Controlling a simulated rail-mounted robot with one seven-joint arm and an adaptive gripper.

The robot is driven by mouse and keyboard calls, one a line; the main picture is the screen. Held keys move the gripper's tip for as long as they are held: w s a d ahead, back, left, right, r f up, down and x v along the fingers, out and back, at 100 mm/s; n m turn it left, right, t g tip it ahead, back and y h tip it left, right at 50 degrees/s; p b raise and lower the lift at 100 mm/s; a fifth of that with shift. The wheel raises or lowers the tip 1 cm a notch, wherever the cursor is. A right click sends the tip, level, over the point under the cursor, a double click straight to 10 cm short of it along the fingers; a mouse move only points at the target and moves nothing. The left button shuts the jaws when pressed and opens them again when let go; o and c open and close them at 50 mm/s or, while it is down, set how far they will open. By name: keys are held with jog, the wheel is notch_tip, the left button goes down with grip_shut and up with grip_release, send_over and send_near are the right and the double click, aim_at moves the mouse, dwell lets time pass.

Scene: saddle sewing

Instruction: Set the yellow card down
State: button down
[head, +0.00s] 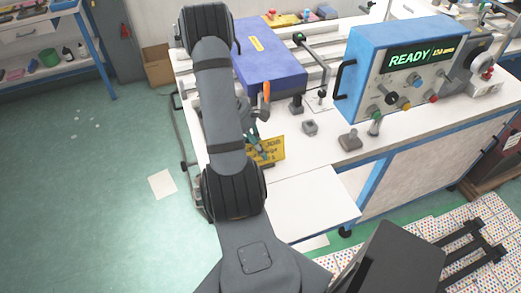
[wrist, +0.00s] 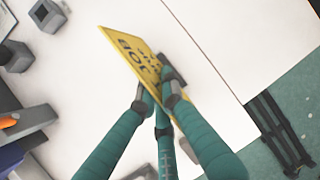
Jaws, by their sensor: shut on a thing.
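The yellow card (head: 272,150) with dark lettering is beside my forearm, over the near left part of the white bench top in the head view. In the wrist view the card (wrist: 127,48) stands tilted, seen at a steep angle, with its lettered face partly showing. My gripper (wrist: 158,96) has teal fingers with grey tips, shut on the card's lower part. A dark grey piece lies at the card's lower edge by the fingertips. In the head view the gripper is mostly hidden by my arm. I cannot tell whether the card touches the bench.
A blue-purple box (head: 268,62) and an orange-handled tool (head: 264,97) are behind the card. A blue READY console (head: 395,68) stands to the right. Small grey blocks (head: 310,127) sit on the bench. The white front panel (head: 305,203) is clear.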

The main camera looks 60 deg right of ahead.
jog(key=shift+f, duration=0.1)
jog(key=c, duration=2.4)
grip_release()
jog(key=o, duration=0.4)
jog(key=shift+o, duration=0.4)
jog(key=v, duration=1.2)
jog(key=shift+p, duration=0.4)
